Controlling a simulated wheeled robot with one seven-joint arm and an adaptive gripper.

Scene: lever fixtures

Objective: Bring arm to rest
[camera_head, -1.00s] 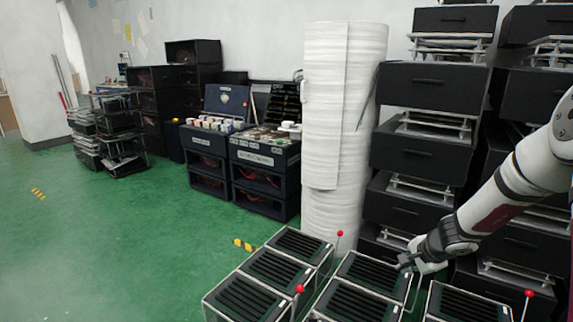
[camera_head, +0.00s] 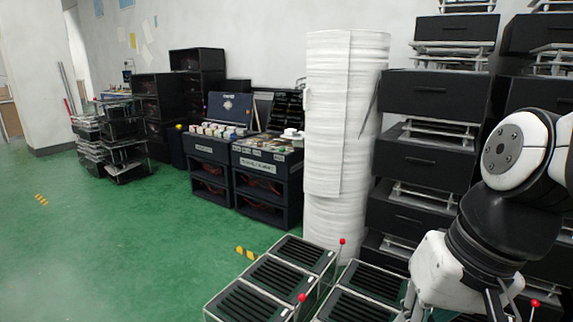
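My arm (camera_head: 515,160) is folded at the right side of the head view, its wrist bent downward. My gripper (camera_head: 492,305) is at the lower right, partly cut off by the bottom edge, so its opening cannot be made out. It hangs over or in front of the lever fixtures. The lever fixtures (camera_head: 282,272) are black slatted boxes with pale frames along the bottom. Red-knobbed levers stand beside them: one at the back (camera_head: 342,241), one in front (camera_head: 301,298) and one at the right (camera_head: 535,303). My arm hides part of the right-hand fixtures.
A tall white roll (camera_head: 345,140) stands behind the fixtures. Stacks of black drawers (camera_head: 425,150) rise behind my arm. Black crates with small items (camera_head: 262,180) stand at the back. The green floor (camera_head: 110,245) on the left is clear.

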